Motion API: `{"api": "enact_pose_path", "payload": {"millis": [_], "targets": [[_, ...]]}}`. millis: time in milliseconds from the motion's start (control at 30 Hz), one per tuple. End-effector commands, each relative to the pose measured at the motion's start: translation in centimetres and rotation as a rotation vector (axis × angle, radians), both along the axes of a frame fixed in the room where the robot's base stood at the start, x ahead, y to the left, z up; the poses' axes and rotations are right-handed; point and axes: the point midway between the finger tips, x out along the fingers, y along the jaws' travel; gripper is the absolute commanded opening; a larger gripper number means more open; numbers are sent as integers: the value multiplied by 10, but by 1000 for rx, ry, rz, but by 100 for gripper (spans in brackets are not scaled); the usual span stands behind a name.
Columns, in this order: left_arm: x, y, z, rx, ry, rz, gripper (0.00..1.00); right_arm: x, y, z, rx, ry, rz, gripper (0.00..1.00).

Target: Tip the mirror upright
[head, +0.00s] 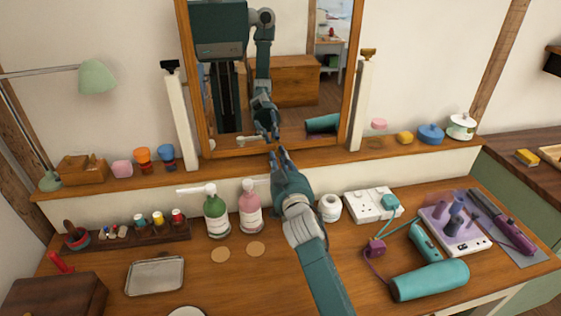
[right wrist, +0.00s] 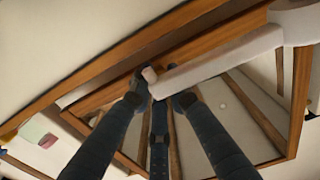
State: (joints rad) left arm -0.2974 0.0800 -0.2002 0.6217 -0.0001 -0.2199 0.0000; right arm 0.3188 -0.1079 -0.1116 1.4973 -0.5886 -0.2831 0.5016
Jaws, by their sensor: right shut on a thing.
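The mirror (head: 203,120) has a wooden frame and stands between two white posts, the left post (head: 181,120) and the right post (head: 360,105). Its top is cut off, and I cannot tell its exact tilt. My right gripper (head: 279,153) reaches up to the middle of the mirror's lower rail, shut on it. In the right wrist view, the fingers (right wrist: 157,88) converge at the mirror frame (right wrist: 180,40). A pale spout-like bar (right wrist: 220,60) crosses in front of the frame and partly hides the contact. My left gripper is not in view.
A green pump bottle (head: 216,217) and a pink pump bottle (head: 250,208) stand left of my right gripper. A white roll (head: 330,208) and a socket strip (head: 366,207) are to its right. A teal hair dryer (head: 430,280) lies at front right. Small pots line the shelf (head: 225,167).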

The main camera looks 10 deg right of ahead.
Motion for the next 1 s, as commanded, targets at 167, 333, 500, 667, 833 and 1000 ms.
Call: {"api": "enact_pose_path", "payload": {"millis": [167,333,500,667,833,1000], "targets": [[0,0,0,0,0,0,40,-2,0,-12,0,21,-2,36],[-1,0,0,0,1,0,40,-1,0,-9,0,15,-1,36],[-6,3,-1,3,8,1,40,-4,0,-7,0,12,-1,36],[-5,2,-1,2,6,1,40,-23,0,-8,0,12,-1,36],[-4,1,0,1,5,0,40,-59,1,-8,2,14,0,36],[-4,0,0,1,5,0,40,-94,2,-9,1,16,-1,36]]}}
